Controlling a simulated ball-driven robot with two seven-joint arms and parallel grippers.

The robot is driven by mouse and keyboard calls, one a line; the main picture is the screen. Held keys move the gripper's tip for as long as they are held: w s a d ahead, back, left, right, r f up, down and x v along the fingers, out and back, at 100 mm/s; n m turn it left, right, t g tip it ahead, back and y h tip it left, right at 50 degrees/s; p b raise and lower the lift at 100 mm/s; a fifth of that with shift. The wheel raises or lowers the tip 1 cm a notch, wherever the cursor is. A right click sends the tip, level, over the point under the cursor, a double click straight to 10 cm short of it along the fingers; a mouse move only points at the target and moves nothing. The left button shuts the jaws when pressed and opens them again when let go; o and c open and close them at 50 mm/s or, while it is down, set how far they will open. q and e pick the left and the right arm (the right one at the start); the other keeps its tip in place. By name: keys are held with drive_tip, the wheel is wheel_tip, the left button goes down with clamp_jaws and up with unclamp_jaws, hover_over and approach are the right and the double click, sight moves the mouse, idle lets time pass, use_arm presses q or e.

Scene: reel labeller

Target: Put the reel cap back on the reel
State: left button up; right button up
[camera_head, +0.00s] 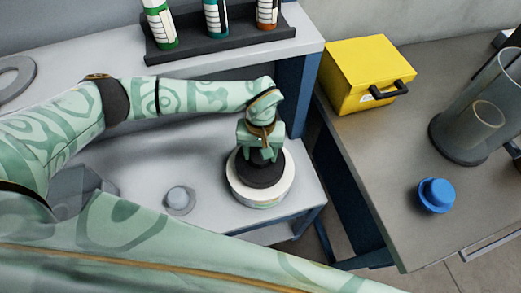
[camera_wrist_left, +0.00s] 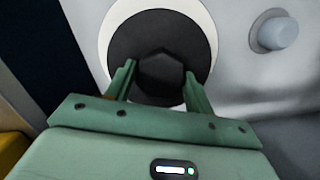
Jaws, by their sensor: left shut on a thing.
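The reel cap (camera_head: 262,176) is a black disc with a raised knob; it also shows in the left wrist view (camera_wrist_left: 133,32). My left gripper (camera_head: 262,156) comes down from above and is shut on the knob, its two fingers on opposite sides of it. The reel (camera_head: 247,194) is a white round drum on the light worktop near its right front corner. The cap is over the reel, and a white rim (camera_wrist_left: 104,48) shows around it. I cannot tell whether the cap is fully seated. My right gripper is not in view.
A small round grey knob (camera_head: 180,197) stands on the worktop (camera_head: 140,165) left of the reel. A dark rack (camera_head: 220,42) with several bottles is on the shelf behind. A yellow case (camera_head: 365,72), blue knobbed piece (camera_head: 436,194) and clear cylinder (camera_head: 470,120) stand on the right table.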

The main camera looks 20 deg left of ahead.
use_arm(q)
drive_tip(key=o, duration=0.9)
drive_tip(key=shift+c, duration=0.2)
drive_tip(key=o, duration=0.5)
drive_tip(key=shift+r, duration=0.1)
